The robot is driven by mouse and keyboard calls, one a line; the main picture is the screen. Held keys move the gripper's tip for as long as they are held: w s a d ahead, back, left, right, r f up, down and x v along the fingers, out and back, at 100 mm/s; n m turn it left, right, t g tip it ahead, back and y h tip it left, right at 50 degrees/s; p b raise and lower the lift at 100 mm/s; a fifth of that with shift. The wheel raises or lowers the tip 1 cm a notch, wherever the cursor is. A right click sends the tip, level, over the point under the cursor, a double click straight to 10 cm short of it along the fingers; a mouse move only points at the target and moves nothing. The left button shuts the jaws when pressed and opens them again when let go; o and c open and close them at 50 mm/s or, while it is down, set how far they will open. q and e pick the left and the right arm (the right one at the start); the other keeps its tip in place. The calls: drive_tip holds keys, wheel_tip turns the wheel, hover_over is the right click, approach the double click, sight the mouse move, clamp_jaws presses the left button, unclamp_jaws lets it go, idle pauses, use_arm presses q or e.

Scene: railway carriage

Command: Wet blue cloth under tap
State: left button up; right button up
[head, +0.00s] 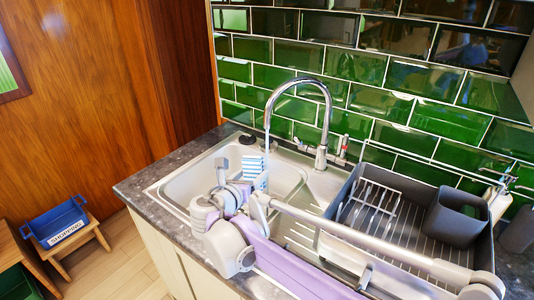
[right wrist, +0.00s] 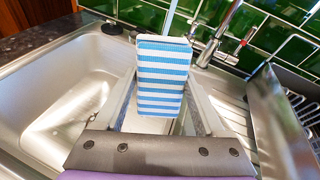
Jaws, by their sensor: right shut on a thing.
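The blue-and-white striped cloth (head: 252,166) is over the sink (head: 172,184). My right gripper (head: 243,187) is shut on it. In the right wrist view the cloth (right wrist: 162,75) stands upright between the fingers of my right gripper (right wrist: 158,115). The chrome tap (head: 325,110) arches over the sink from the back. A thin pale stream (head: 267,142) comes down from its spout, close to the cloth in the head view. In the right wrist view the stream (right wrist: 171,16) passes behind the cloth's top edge; I cannot tell whether they touch. My left gripper is not in view.
A dark dish rack (head: 390,215) with a grey holder (head: 455,215) stands right of the sink. Green tiles (head: 330,65) close off the back. A blue crate (head: 58,222) sits on a wooden stool (head: 82,240) on the floor at the left.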

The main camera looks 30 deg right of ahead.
sight(251, 171)
drive_tip(key=shift+s+a+r+p, duration=0.45)
drive_tip(key=shift+s+a+r, duration=0.15)
drive_tip(key=shift+a, duration=0.2)
drive_tip(key=shift+s+a+r+p, duration=0.45)
drive_tip(key=shift+s+a+r, duration=0.15)
drive_tip(key=shift+a, duration=0.15)
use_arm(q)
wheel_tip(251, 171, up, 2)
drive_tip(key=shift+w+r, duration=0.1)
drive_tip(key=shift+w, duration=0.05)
